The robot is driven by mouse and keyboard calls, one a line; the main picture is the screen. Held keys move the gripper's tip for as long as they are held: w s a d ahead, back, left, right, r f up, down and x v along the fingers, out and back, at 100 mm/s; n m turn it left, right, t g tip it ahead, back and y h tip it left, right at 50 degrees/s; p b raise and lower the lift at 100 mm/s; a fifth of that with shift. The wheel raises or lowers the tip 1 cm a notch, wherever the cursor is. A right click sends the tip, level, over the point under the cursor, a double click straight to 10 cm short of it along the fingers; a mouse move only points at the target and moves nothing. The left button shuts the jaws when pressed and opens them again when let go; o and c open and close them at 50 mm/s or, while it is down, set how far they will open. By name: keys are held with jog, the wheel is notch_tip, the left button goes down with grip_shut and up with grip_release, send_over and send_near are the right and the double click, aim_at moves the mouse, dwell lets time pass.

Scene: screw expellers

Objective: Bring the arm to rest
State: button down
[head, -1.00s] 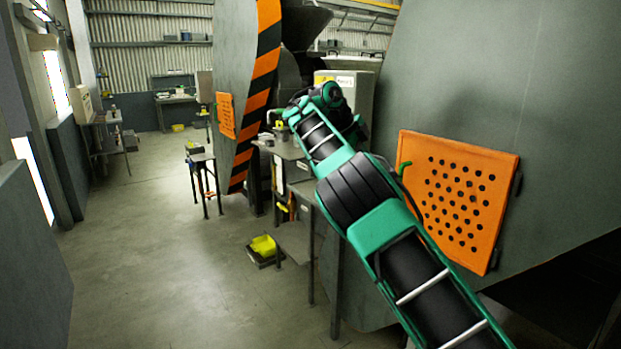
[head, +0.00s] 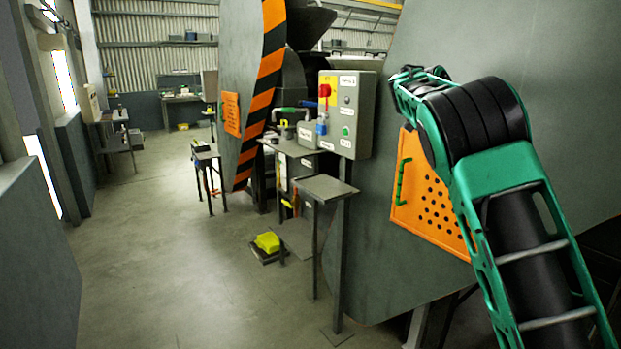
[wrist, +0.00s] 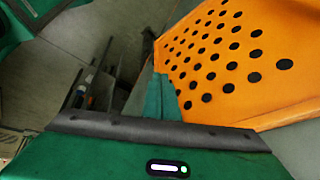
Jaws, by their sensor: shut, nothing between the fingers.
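My arm (head: 505,190) is folded at the right of the head view, its green and black links bent back in front of the perforated orange panel (head: 425,205). My gripper is hidden behind the arm there. In the wrist view my gripper (wrist: 158,78) shows as narrow teal fingers above a dark bar and green housing. The fingers are together with nothing between them. The orange panel (wrist: 215,65) fills the upper right of that view, beyond the fingers. I cannot tell the exact gap between them.
A grey control box (head: 347,110) with a red switch stands left of the arm, above a small metal stand (head: 327,188). The large grey machine wall (head: 500,50) is close behind the arm. The floor at left (head: 160,260) is clear.

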jog(key=s+d+f+n+y, duration=0.15)
jog(key=s+d, duration=0.25)
jog(key=s, duration=0.4)
jog(key=s+d+f+n+y, duration=0.1)
jog(key=s+d+f+n, duration=0.2)
jog(key=s, duration=0.5)
jog(key=s+d+n+y, duration=0.1)
jog(key=s+d+n, duration=0.1)
jog(key=s+d, duration=0.35)
jog(key=s+a+f+n, duration=0.2)
jog(key=s+a+f, duration=0.1)
jog(key=s, duration=0.5)
jog(key=s+a+f+n+y, duration=0.1)
jog(key=s+a+f+n, duration=0.2)
jog(key=s, duration=0.5)
jog(key=s+a+f+n+y, duration=0.1)
jog(key=s+a+f+n, duration=0.2)
jog(key=s, duration=0.6)
notch_tip(320, 180, down, 2)
jog(key=shift+a+f+t, duration=0.25)
jog(key=shift+a+t, duration=0.05)
jog(key=shift+a, duration=0.8)
jog(key=shift+s+n, duration=0.1)
jog(key=shift+n, duration=0.15)
